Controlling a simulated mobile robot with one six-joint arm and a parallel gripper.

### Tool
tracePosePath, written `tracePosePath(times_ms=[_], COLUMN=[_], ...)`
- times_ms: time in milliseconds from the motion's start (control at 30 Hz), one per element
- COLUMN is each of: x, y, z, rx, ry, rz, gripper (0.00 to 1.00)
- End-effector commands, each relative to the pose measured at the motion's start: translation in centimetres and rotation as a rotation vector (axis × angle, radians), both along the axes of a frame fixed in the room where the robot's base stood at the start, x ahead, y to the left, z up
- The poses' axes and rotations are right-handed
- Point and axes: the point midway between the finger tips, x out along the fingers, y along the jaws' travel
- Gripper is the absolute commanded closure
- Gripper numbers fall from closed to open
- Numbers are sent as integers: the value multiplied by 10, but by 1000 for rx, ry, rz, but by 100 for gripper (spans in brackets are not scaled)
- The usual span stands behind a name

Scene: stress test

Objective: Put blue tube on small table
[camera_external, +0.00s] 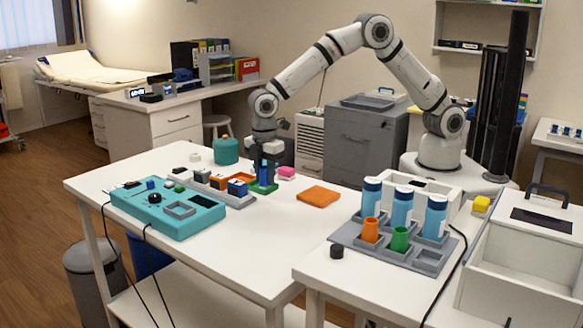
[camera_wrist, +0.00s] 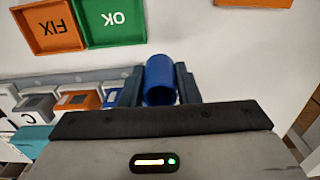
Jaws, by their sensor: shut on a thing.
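The blue tube (camera_wrist: 160,80) is between the two dark fingers of my gripper (camera_wrist: 159,72) in the wrist view, and the fingers are shut on it. In the external view my gripper (camera_external: 264,170) points down over the back of the long white table (camera_external: 270,235), near a green tray (camera_external: 262,188). The tube is small and partly hidden there, and I cannot tell whether it touches the surface. A second white table (camera_external: 340,275) stands at the front right. Another small white table (camera_external: 545,150) is at the far right. I cannot tell which is the small table.
An orange FIX tray (camera_wrist: 50,27) and a green OK tray (camera_wrist: 110,20) lie side by side. A teal device (camera_external: 180,208) and an orange pad (camera_external: 318,196) are on the long table. A grey rack (camera_external: 435,262) with light-blue bottles and cups occupies the front-right table.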

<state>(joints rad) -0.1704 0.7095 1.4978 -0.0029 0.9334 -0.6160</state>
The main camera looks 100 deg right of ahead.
Motion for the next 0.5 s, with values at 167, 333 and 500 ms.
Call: tracePosePath(times_ms=[167,333,500], x=[0,0,0], y=[0,-1,0], z=[-14,-36,-49], rx=[0,0,0], ry=[0,3,0], rz=[-1,-2,-2], gripper=[92,92,92])
